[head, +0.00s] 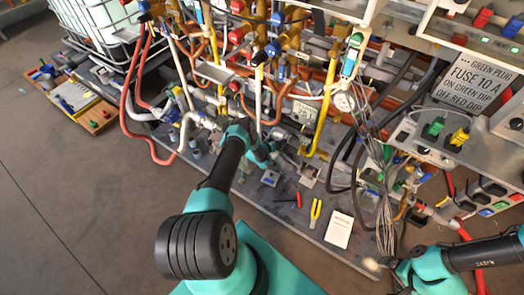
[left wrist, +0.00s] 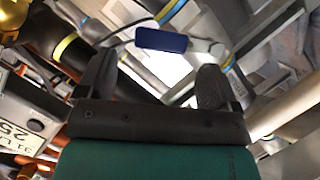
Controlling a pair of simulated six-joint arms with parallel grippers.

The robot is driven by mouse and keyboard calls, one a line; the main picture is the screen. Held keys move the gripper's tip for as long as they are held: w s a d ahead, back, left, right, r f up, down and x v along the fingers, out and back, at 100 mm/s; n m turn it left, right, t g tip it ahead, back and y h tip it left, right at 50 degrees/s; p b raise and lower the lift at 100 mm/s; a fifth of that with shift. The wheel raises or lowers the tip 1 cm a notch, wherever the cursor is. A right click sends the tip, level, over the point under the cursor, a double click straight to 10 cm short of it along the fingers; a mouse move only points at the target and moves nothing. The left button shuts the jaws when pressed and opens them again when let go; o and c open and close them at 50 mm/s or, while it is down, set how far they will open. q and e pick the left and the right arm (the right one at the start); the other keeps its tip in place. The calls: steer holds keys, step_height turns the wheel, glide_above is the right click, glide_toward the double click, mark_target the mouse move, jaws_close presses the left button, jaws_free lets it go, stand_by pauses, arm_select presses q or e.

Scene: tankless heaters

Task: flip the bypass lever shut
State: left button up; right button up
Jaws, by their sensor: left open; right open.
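My left gripper (head: 264,153) reaches into the pipework in the middle of the head view; its fingers are small and partly hidden there. In the left wrist view the left gripper (left wrist: 156,72) is open, with dark fingers apart and nothing held. A flat dark-blue handle (left wrist: 161,40) shows beyond and between the fingertips, apart from them. It may be the bypass lever, but I cannot tell for sure. My right gripper (head: 384,264) is open and empty at the bottom right of the head view, near the hanging grey cables.
Red and yellow pipes and valves crowd the rack. Pliers (head: 315,212) and a white card (head: 339,229) lie on the grey base board. A fuse sign (head: 477,84) stands at right. A wooden tray (head: 88,108) sits at left. Floor at lower left is clear.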

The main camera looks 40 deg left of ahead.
arm_select(q)
steer(key=v, duration=1.3)
steer(key=shift+d, duration=0.1)
